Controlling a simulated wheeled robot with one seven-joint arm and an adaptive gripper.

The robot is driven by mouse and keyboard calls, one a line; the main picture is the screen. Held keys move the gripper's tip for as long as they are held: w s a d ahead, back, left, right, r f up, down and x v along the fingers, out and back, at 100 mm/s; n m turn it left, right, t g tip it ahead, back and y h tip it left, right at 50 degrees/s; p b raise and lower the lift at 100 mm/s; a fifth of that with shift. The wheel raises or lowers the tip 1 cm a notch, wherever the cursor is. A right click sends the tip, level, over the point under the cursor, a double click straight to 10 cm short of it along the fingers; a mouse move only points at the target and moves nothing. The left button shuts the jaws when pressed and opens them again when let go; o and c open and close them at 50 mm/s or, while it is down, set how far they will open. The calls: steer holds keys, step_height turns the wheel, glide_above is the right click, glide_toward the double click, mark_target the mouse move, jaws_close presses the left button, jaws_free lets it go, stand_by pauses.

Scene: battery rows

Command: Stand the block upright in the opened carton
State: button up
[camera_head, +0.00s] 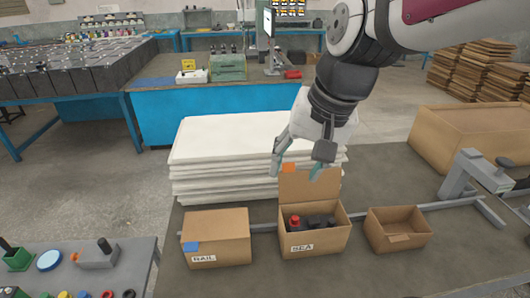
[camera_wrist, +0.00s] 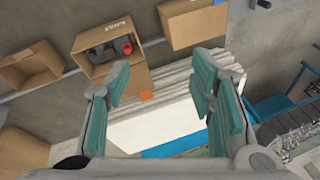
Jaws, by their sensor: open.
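The opened carton (camera_head: 312,241), labelled SEA, stands on the grey table with its back flap (camera_head: 308,186) raised. It shows upside down in the wrist view (camera_wrist: 87,68). Inside are dark blocky items (camera_head: 318,221) and one with a red top (camera_head: 295,221); I cannot tell which of them is the block, or whether it lies or stands. My gripper (camera_head: 298,167) is open above and behind the carton, near the raised flap. In the wrist view nothing is between its teal pads (camera_wrist: 160,84).
A closed carton labelled RAIL (camera_head: 217,240) stands left of the opened one, a small open carton (camera_head: 398,230) right. White stacked sheets (camera_head: 225,142) lie behind. A large carton (camera_head: 470,135) and a grey metal device (camera_head: 470,180) are at right. The table front is clear.

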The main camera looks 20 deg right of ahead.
steer(key=s+a+r+n+t+h, duration=0.1)
steer(key=s+a+r+n, duration=0.1)
steer(key=s+n, duration=0.4)
steer(key=shift+s+a+r+t, duration=0.3)
steer(key=shift+s+t, duration=0.1)
steer(key=shift+s, duration=0.35)
stand_by(0.3)
